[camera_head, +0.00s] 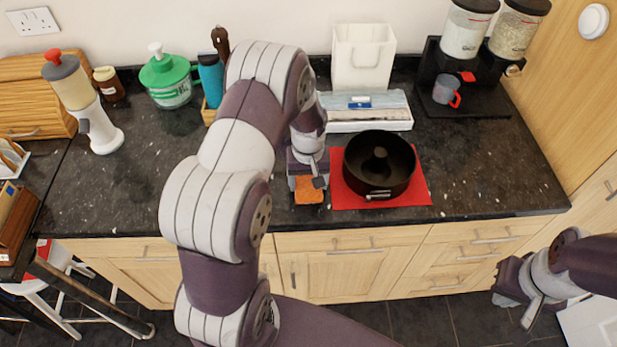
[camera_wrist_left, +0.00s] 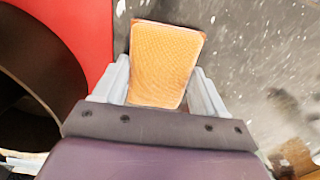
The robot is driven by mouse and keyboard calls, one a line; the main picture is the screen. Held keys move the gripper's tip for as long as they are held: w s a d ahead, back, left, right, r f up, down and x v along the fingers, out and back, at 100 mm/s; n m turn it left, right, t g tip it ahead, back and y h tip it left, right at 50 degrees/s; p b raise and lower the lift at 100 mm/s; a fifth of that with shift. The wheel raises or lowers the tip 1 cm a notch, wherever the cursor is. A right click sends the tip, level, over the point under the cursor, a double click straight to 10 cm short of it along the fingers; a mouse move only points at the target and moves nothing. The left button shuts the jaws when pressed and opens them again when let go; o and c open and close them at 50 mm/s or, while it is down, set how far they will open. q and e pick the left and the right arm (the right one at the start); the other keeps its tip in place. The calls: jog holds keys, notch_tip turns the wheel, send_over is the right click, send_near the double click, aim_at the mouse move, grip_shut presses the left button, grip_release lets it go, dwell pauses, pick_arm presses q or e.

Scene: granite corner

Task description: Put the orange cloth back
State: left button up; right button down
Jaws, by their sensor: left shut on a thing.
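The orange cloth (camera_head: 309,190) is a small folded piece near the front edge of the counter, left of a red mat. My left gripper (camera_head: 308,180) points down over it and is shut on it. In the left wrist view the cloth (camera_wrist_left: 166,62) sits between the two pale fingers (camera_wrist_left: 158,85). I cannot tell whether the cloth touches the counter. My right gripper (camera_head: 522,290) is low at the right, in front of the drawers and away from the counter; its fingers are too unclear to tell their opening.
A black ring pan (camera_head: 379,164) stands on the red mat (camera_head: 420,196), close beside my left gripper. A white tray (camera_head: 368,124) and a white container (camera_head: 363,57) stand behind. Dispensers (camera_head: 466,30) stand back right. The dark counter (camera_head: 130,190) has free room at front left.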

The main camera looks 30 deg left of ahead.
aim_at(309, 184)
pick_arm(q)
jog(key=shift+d+f, duration=0.1)
jog(key=o, duration=1)
notch_tip(309, 184, up, 12)
jog(key=b, duration=0.2)
jog(key=s+d+m, duration=0.2)
jog(key=s, duration=0.2)
jog(key=s+d+m+t, duration=0.1)
jog(key=s+d+m, duration=0.1)
jog(key=s, duration=0.3)
jog(key=s+d+m, duration=0.2)
jog(key=s+d, duration=0.2)
jog(key=shift+s+f+m, duration=0.2)
jog(key=shift+s+m, duration=0.05)
jog(key=shift+m, duration=0.05)
